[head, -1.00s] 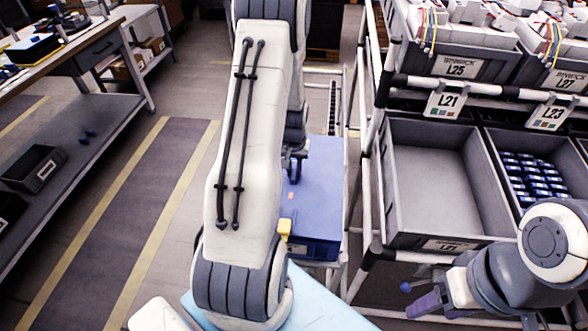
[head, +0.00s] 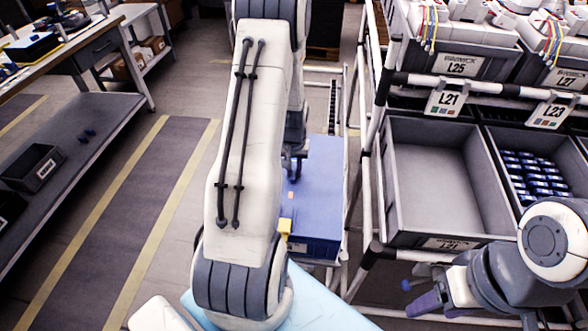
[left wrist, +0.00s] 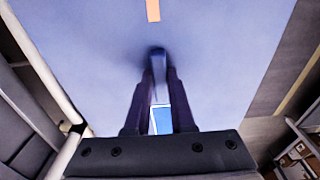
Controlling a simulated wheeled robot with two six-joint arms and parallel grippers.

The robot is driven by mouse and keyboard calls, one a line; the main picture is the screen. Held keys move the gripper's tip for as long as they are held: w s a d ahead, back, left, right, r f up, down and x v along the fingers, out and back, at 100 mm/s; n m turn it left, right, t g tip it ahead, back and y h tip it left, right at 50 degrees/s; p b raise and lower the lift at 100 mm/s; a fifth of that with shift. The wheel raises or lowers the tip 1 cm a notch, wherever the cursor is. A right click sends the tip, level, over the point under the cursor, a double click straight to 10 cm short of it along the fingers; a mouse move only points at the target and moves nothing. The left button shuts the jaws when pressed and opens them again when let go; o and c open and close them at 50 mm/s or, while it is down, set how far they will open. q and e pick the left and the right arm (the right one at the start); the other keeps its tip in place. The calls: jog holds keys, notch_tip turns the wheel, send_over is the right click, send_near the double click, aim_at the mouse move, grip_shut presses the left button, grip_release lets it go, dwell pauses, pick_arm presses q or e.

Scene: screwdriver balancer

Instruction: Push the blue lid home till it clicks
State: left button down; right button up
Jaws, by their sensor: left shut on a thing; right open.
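The blue lid (head: 322,185) is the broad flat top of a blue box in the middle of the head view. It fills most of the left wrist view (left wrist: 90,55), with an orange strip (left wrist: 153,10) on it. My left gripper (left wrist: 160,70) points at the lid's surface and is shut on a narrow bluish piece; its tip looks dark against the lid. I cannot tell whether the lid is fully seated. In the head view my left arm hides part of the lid. My right gripper (head: 424,299) is open and empty, in front of the rack.
A yellow piece (head: 285,227) sits at the box's near left corner. To the right, a rack holds an empty grey bin (head: 440,180) and a bin of blue parts (head: 530,175). A workbench (head: 70,130) stands at left. Floor between is clear.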

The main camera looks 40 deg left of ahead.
pick_arm(q)
jog(key=shift+f, duration=0.15)
dwell(0.5)
jog(key=c, duration=0.7)
grip_release()
jog(key=r, duration=0.7)
jog(key=s+r, duration=0.1)
jog(key=r, duration=0.2)
jog(key=shift+d+r+p, duration=0.2)
jog(key=shift+d+p, duration=0.05)
jog(key=shift+p, duration=0.05)
